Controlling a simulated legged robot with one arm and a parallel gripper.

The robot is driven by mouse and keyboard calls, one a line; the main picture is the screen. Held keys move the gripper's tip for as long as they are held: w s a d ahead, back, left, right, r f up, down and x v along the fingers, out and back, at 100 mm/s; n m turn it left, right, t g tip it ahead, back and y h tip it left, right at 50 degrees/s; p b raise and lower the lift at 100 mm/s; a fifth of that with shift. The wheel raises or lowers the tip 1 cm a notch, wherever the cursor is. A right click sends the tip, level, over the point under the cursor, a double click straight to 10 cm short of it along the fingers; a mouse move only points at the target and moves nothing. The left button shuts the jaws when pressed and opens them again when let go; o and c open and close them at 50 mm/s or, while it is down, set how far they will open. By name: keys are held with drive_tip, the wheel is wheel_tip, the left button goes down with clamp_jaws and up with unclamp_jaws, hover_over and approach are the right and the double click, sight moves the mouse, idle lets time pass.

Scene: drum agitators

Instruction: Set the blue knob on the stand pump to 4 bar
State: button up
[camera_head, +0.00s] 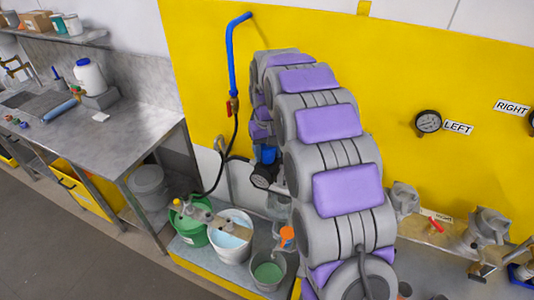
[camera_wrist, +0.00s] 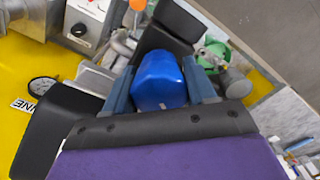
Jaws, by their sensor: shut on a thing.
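The blue knob (camera_wrist: 160,82) is in the middle of the wrist view, between the two blue-grey fingers of my gripper (camera_wrist: 160,92). The gripper is shut on it, with a finger on each side. In the head view a small blue part (camera_head: 267,154), apparently the knob, shows just left of my arm, above a black-rimmed round gauge (camera_head: 264,176). The gauge's reading is too small to make out. My arm hides most of the stand pump and the gripper in the head view.
A green bucket (camera_head: 191,234), a white bucket (camera_head: 231,250) and a grey bucket with green liquid (camera_head: 268,272) stand below. A blue pipe (camera_head: 233,60) with a red-handled valve and black hose is on the yellow wall. A metal table (camera_head: 110,130) stands left.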

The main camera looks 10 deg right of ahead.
drive_tip(key=m, duration=0.4)
drive_tip(key=shift+m+b, duration=0.3)
drive_tip(key=shift+b, duration=0.05)
drive_tip(key=m, duration=0.5)
idle(0.4)
drive_tip(key=o, duration=1)
drive_tip(key=shift+a, duration=0.1)
